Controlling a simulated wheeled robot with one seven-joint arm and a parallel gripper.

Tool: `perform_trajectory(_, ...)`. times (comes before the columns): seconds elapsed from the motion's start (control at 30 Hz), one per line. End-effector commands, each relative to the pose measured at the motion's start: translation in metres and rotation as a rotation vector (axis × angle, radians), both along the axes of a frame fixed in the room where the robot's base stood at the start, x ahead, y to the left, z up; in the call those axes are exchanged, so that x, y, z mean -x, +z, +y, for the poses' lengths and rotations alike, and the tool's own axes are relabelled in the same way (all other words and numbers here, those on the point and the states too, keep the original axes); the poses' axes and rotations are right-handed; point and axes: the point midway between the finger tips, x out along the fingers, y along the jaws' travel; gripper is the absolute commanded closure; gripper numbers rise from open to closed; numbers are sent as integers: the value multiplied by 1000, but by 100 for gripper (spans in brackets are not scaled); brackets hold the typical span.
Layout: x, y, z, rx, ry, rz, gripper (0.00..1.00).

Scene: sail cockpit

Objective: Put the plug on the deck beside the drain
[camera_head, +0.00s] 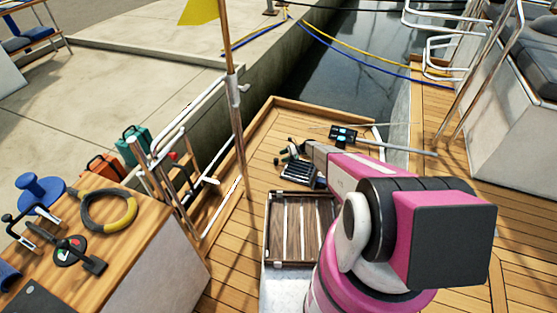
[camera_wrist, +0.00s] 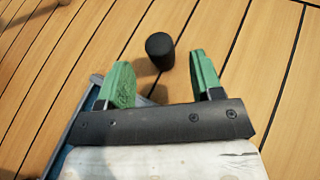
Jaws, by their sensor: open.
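A short black cylinder, which looks like the plug (camera_wrist: 160,50), is on the plank deck (camera_wrist: 245,70) in the wrist view. It appears upright, and its shadow falls beside it. My gripper (camera_wrist: 157,77) is open, with its green fingers spread to either side and just short of the plug. Neither finger visibly touches it. I cannot pick out a drain in either view.
A dark slatted item (camera_head: 298,174) and a small device with a screen (camera_head: 343,134) are near my gripper. A blue, grey-edged thing (camera_wrist: 72,132) shows partly under it. A slatted wooden panel (camera_head: 300,228) is nearer. A pole (camera_head: 236,120) and rails stand left; water lies beyond.

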Motion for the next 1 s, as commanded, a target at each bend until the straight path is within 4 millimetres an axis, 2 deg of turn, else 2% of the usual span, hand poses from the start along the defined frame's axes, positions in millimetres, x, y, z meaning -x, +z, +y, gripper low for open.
perform_trajectory(0.03, -2, 5, -11, 0, -3, 0, 40)
perform_trajectory(0.23, -9, 18, -45, 0, -2, 0, 40)
perform_trajectory(0.47, -14, 28, -65, 0, -1, 0, 40)
perform_trajectory(0.57, -7, 39, -69, 11, 11, -15, 40)
perform_trajectory(0.67, 14, 72, -71, 53, 54, -75, 40)
perform_trajectory(0.77, 50, 125, -76, 125, 136, -181, 40)
perform_trajectory(0.8, 66, 149, -79, 161, 177, -233, 40)
perform_trajectory(1.0, 149, 259, -101, 340, 413, -485, 40)
